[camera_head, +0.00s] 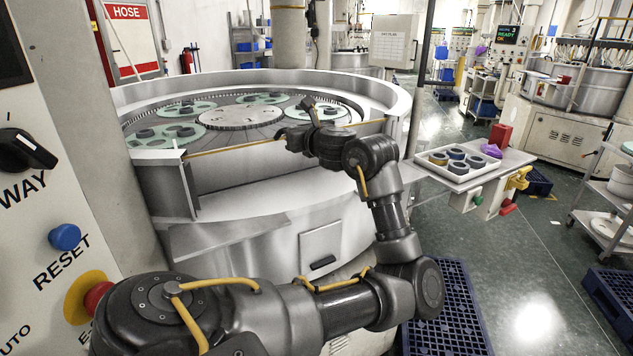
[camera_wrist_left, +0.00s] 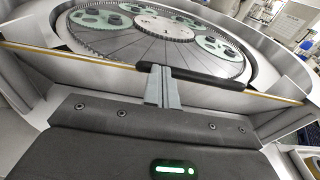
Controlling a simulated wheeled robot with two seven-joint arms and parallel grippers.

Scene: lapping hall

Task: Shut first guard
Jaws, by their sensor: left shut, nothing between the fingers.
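A round lapping machine (camera_head: 160,92) has a gap in its pale raised rim facing me. A panel with a thin yellow edge (camera_head: 230,146) spans this gap; I take it for the guard. In the left wrist view the yellow edge (camera_wrist_left: 60,53) runs across the picture, with a black bar handle (camera_wrist_left: 205,78) by it. My left gripper (camera_wrist_left: 157,70) is shut and empty, its fingertips at the handle's left end. I cannot tell whether they touch. In the head view my forearm and hand cover part of the panel. My right gripper is not in view.
Green carriers (camera_head: 178,134) lie on the machine's round plate. A control panel with a blue button (camera_head: 65,237) and a red button (camera_head: 97,298) stands close at left. A side shelf (camera_head: 514,160) holds a white tray of rings. Blue pallets (camera_head: 447,318) lie on the floor.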

